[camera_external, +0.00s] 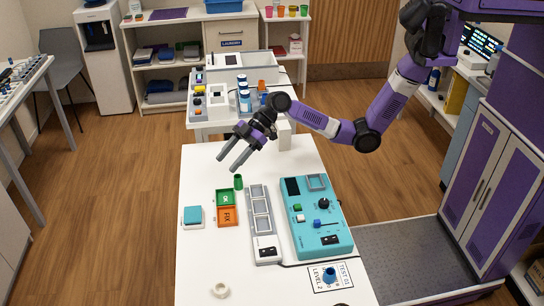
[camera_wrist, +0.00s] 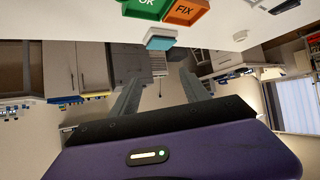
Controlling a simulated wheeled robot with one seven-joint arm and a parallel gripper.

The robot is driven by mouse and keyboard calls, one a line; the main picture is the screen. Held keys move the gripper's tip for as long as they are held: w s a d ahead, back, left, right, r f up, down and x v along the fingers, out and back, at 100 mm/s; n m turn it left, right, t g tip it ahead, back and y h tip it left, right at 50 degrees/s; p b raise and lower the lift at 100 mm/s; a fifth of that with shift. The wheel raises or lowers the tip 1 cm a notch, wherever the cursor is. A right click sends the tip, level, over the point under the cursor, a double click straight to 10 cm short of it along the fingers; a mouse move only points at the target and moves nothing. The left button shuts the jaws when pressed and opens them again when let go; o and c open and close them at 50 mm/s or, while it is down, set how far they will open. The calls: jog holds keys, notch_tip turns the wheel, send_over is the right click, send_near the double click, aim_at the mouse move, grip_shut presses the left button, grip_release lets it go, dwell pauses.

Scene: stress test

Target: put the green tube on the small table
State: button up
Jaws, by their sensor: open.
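The green tube (camera_external: 238,182) stands upright on the long white table (camera_external: 195,165), just behind the green OK tray (camera_external: 225,198). My gripper (camera_external: 229,162) is open, with nothing between its fingers, above and slightly left of the tube in the external view. The gap in height between fingers and tube is hard to judge. In the wrist view my two fingers (camera_wrist: 160,90) are spread apart and empty, and the tube does not show. A smaller white table (camera_external: 207,131) stands behind the long one, carrying racks and bottles.
An orange FIX tray (camera_external: 227,216), a teal-topped box (camera_external: 193,217), a grey slotted strip (camera_external: 262,225) and a teal console (camera_external: 315,225) stand on the long table. A blue tube (camera_external: 329,275) and a white ring (camera_external: 220,290) are near the front. The table's back left is clear.

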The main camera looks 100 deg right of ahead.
jog(key=w+a+g, duration=0.1)
jog(key=w+g, duration=0.1)
jog(key=m+g+h+p, duration=0.2)
jog(key=m+g+h, duration=0.4)
send_near(238, 182)
jog(key=d+f, duration=0.2)
jog(key=shift+s+a+r+m, duration=0.1)
jog(key=shift+r+m, duration=0.05)
jog(key=shift+m, duration=0.25)
jog(key=shift+w+a+f, duration=0.1)
jog(key=shift+w+f, duration=0.15)
jog(key=shift+f, duration=1)
jog(key=shift+w+d+f, duration=0.1)
jog(key=shift+w+f, duration=0.15)
jog(key=shift+f, duration=1.05)
jog(key=shift+w+a+f, duration=0.1)
jog(key=shift+w+f, duration=0.15)
jog(key=shift+f, duration=1)
jog(key=shift+c, duration=0.4)
grip_shut()
